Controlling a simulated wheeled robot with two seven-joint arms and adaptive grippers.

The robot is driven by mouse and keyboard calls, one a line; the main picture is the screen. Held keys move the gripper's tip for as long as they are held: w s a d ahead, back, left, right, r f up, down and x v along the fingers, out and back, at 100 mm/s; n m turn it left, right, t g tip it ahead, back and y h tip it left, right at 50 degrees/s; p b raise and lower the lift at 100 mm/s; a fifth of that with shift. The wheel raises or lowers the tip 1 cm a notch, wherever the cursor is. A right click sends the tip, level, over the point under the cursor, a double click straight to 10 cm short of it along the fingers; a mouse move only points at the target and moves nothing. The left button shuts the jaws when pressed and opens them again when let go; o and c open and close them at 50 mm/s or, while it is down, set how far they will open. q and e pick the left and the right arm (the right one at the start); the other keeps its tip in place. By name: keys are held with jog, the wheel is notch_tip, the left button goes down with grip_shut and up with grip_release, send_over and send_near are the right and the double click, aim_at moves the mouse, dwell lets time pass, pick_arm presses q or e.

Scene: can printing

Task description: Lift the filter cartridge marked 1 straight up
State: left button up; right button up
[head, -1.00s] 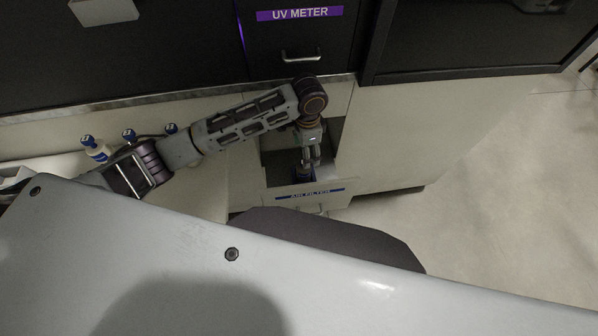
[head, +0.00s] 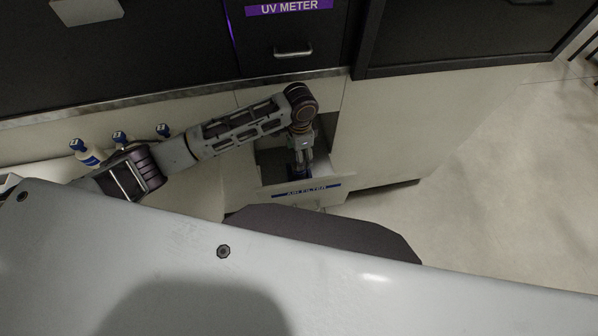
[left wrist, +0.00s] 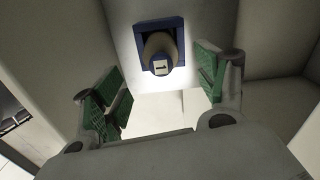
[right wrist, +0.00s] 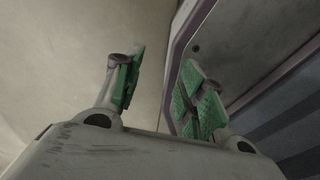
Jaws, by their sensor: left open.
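The filter cartridge (left wrist: 159,58) shows in the left wrist view, end-on, pale with a blue cap; the cap's white label bears a mark like a 1 on its side. It sits in a square blue holder (left wrist: 179,28). In the head view my left gripper (head: 301,168) points down into the open drawer with the AIR FILTER label (head: 306,190), over something blue. In the left wrist view its green-padded fingers are apart; the cartridge appears beyond and between them, not gripped. My right gripper (right wrist: 160,88) is open and empty; it is outside the head view.
Three blue-capped bottle-like items (head: 87,152) stand at the left on the pale surface. A closed UV METER drawer (head: 292,50) is above the open one. Drawer walls stand close around my left gripper. Clear floor (head: 480,190) lies to the right.

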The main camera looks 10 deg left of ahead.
pick_arm(q)
send_over(295, 175)
jog(key=w+d, duration=0.1)
jog(key=w, duration=0.1)
jog(key=f, duration=0.4)
jog(key=shift+w+f, duration=0.15)
jog(key=shift+w, duration=0.05)
pick_arm(e)
jog(key=shift+w, duration=0.8)
jog(key=shift+d, duration=0.1)
pick_arm(q)
jog(key=shift+f, duration=0.7)
notch_tip(295, 175, down, 4)
jog(key=shift+r, duration=0.1)
pick_arm(e)
jog(key=shift+w+d+f, duration=0.1)
jog(key=shift+w+d, duration=0.05)
pick_arm(q)
jog(key=shift+c, duration=0.4)
